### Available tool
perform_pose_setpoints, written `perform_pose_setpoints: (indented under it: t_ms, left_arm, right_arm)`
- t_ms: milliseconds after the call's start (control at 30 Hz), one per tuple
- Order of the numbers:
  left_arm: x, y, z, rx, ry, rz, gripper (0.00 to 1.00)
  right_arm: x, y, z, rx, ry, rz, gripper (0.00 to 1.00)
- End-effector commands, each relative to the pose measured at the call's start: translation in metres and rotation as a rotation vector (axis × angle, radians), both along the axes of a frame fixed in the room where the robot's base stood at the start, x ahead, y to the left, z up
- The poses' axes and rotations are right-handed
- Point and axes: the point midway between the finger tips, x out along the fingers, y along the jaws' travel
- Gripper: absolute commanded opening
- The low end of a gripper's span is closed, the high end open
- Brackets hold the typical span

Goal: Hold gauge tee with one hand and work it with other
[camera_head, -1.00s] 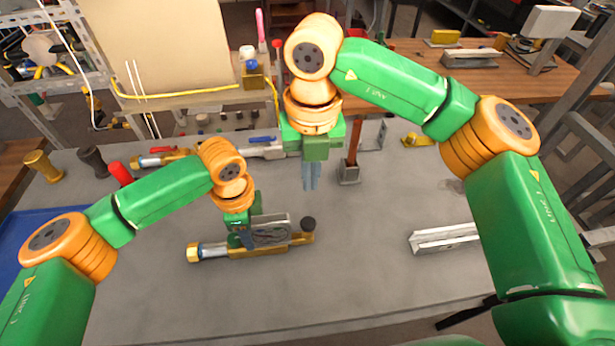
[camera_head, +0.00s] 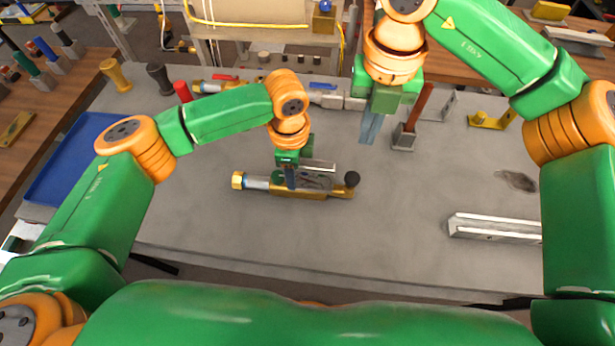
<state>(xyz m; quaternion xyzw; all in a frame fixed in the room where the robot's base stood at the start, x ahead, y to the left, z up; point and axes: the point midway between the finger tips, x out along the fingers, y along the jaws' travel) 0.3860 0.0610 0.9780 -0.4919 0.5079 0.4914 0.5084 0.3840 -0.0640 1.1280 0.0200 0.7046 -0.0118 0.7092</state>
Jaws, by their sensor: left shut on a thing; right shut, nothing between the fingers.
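The gauge tee (camera_head: 310,193) is a long brass piece with a gold nut at its left end, a silver sleeve and a black round knob at its right end. It lies roughly level, low over the grey bench or on it; I cannot tell which. My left gripper (camera_head: 291,182) points down and is shut on the tee near its middle, hiding part of it. My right gripper (camera_head: 369,130) hangs above the bench, behind and to the right of the tee. Its fingers are together, empty, and apart from the tee.
Valves with red and blue handles (camera_head: 323,86) lie at the back. A metal channel (camera_head: 495,228) lies at right, a blue tray (camera_head: 75,165) at left. The front of the bench (camera_head: 330,240) is clear.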

Motion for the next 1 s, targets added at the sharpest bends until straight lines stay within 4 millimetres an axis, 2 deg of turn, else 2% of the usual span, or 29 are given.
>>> perform_pose_setpoints:
  t_ms: [200, 333, 567, 667, 767, 1000]
  left_arm:
    - [0.000, 0.000, 0.000, 0.002, -0.001, 0.001, 0.00]
    - [0.000, 0.000, 0.000, 0.002, -0.001, 0.001, 0.00]
    - [0.000, 0.000, 0.000, 0.002, -0.001, 0.001, 0.00]
    - [0.000, 0.000, 0.000, 0.002, -0.001, 0.001, 0.00]
    - [0.000, 0.000, 0.000, 0.002, -0.001, 0.001, 0.00]
    - [0.000, 0.000, 0.000, 0.002, -0.001, 0.001, 0.00]
  right_arm:
    - [0.000, 0.000, 0.002, 0.001, 0.000, 0.000, 0.00]
    - [0.000, 0.002, 0.023, 0.000, 0.003, -0.001, 0.00]
    - [-0.001, 0.001, 0.022, -0.002, 0.005, -0.001, 0.00]
    - [-0.001, 0.001, 0.013, -0.003, 0.008, -0.001, 0.00]
    - [-0.001, 0.001, -0.005, -0.003, 0.009, 0.001, 0.00]
    - [-0.001, 0.002, -0.059, -0.003, 0.010, 0.000, 0.00]
